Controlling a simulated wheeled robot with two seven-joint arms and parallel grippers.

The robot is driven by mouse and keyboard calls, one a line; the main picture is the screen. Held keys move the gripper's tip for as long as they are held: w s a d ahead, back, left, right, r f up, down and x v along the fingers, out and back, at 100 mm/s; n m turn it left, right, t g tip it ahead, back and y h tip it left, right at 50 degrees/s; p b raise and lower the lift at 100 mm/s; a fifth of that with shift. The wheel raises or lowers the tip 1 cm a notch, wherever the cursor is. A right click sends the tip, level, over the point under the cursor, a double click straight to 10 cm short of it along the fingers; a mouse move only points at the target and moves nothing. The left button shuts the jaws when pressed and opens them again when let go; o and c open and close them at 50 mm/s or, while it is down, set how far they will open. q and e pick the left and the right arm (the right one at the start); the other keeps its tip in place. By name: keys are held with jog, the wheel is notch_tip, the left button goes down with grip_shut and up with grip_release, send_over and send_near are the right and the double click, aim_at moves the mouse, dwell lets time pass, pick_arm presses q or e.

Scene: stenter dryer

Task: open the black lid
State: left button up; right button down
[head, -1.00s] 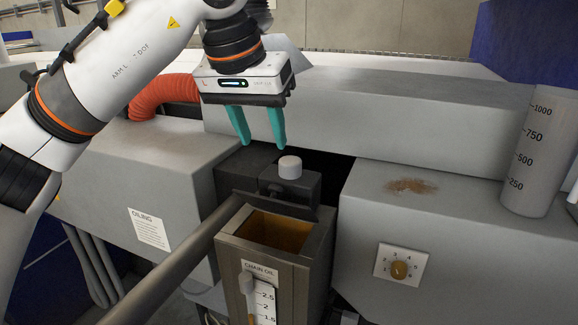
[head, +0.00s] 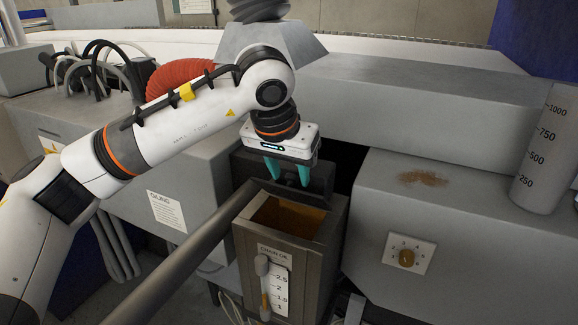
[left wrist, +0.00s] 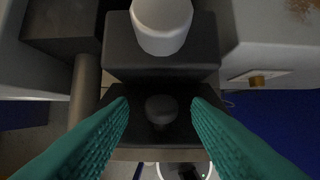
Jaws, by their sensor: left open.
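My left gripper (head: 289,180) has its two teal fingers apart, pointing down just behind the chain oil tank (head: 335,235). A dark plate that looks like the black lid (head: 316,194) lies under and around the fingertips at the tank's back edge. In the left wrist view, a round dark knob (left wrist: 160,110) on the dark plate (left wrist: 145,132) lies between the open fingers (left wrist: 160,103), with gaps on both sides. I cannot tell contact or how far the lid is tilted. The tank shows a brown inside at its top. My right gripper is out of view.
A white cap (left wrist: 162,25) on a black block is close to the fingers. A grey bar (head: 190,255) runs beside the tank. A dial (head: 406,257) and a graduated cylinder (head: 545,150) are on the right. An orange hose (head: 180,78) lies behind my left arm.

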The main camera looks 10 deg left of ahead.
pick_arm(q)
jog(key=shift+w+d, duration=0.1)
jog(key=shift+c, duration=1.2)
grip_shut()
jog(key=w+g+p, duration=0.1)
jog(key=p, duration=0.1)
jog(key=w+r+g+p, duration=0.1)
jog(key=p, duration=0.1)
jog(key=w+d+g+y+p, duration=0.1)
jog(key=p, duration=0.1)
jog(key=shift+r+p, duration=0.25)
jog(key=shift+p, duration=0.15)
jog(key=shift+w+d+f+g+p, duration=0.15)
jog(key=shift+w+g+p, duration=0.15)
jog(key=shift+g+p, duration=0.25)
jog(key=shift+w+f, duration=0.1)
jog(key=shift+f, duration=0.05)
jog(key=shift+o, duration=1.2)
grip_release()
